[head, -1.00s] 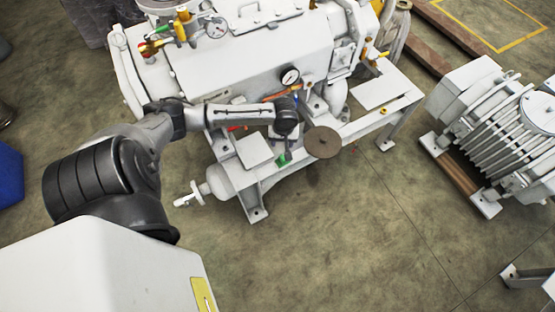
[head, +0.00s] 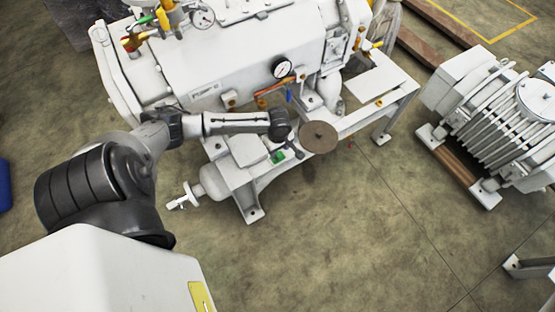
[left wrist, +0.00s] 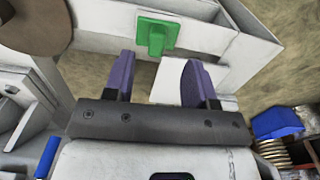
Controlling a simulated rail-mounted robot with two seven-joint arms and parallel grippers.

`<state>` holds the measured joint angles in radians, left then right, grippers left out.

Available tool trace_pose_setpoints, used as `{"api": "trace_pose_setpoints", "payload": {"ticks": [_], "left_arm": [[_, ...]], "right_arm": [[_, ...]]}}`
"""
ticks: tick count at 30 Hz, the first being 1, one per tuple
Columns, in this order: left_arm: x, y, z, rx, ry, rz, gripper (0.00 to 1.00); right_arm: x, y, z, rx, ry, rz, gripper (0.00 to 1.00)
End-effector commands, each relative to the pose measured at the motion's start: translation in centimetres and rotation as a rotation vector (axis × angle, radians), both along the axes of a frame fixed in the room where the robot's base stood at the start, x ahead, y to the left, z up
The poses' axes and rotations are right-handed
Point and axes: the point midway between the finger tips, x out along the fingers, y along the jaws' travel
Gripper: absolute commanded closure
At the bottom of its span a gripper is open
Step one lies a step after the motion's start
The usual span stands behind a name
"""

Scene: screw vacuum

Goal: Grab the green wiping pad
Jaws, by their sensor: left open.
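The green wiping pad (head: 278,157) is small and sits on the white bench at the machine's near side. It has a raised grip on top, clear in the left wrist view (left wrist: 156,36). My left gripper (head: 291,149) is close to the pad, just right of it in the head view. In the left wrist view its two purple fingers (left wrist: 158,76) are apart with nothing between them. The pad lies beyond the fingertips there, roughly in line with the gap, and they do not appear to touch it. My right gripper is not in view.
A round brown disc (head: 319,136) is right of the gripper. The large white vacuum machine (head: 240,60) with gauges rises behind the arm. A white flat plate (head: 250,150) is left of the pad. A ribbed white unit (head: 505,120) stands right; the floor in front is free.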

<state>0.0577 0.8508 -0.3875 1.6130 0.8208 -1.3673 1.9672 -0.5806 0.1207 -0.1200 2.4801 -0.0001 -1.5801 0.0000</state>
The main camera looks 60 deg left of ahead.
Motion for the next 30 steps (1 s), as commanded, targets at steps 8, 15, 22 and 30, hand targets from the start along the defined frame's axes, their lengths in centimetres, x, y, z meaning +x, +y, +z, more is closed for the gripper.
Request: {"api": "trace_pose_setpoints", "payload": {"ticks": [8, 15, 22, 30], "left_arm": [[0.0, 0.0, -1.1, 0.000, 0.000, -0.001, 0.49], [0.2, 0.1, -3.0, 0.000, -0.001, -0.001, 0.49], [0.2, 0.2, -5.7, 0.000, 0.001, -0.001, 0.49], [0.2, 0.2, -6.0, 0.001, 0.000, -0.002, 0.49]], "right_arm": [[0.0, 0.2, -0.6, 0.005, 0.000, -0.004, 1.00], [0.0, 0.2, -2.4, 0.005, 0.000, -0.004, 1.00], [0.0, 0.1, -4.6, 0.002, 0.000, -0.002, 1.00], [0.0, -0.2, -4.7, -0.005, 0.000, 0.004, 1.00]]}}
